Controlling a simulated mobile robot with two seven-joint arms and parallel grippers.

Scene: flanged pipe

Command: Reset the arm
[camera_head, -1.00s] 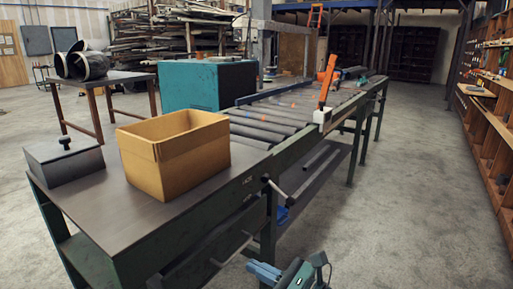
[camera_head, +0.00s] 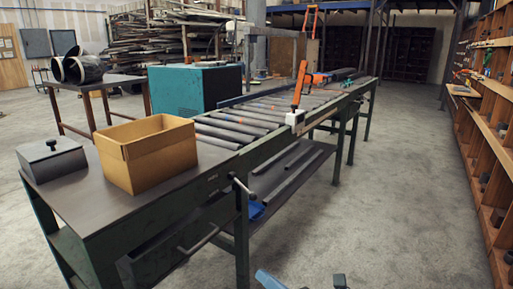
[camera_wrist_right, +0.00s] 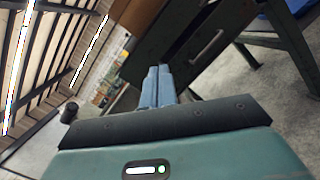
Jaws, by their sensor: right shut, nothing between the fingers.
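My right gripper (camera_head: 268,280) shows only as a small blue part at the bottom edge of the head view, in front of the workbench, with a dark part of my arm to its right. In the right wrist view its two blue fingers (camera_wrist_right: 158,86) are pressed together, shut with nothing between them. They are clear of the bench legs seen beyond them. My left gripper is not in either view.
A green-framed roller workbench (camera_head: 140,213) carries an open cardboard box (camera_head: 150,158) and a grey lidded box (camera_head: 55,163). An orange upright (camera_head: 300,85) stands at its side. Wooden shelves (camera_head: 490,150) line the right. The concrete floor between (camera_head: 400,200) is clear.

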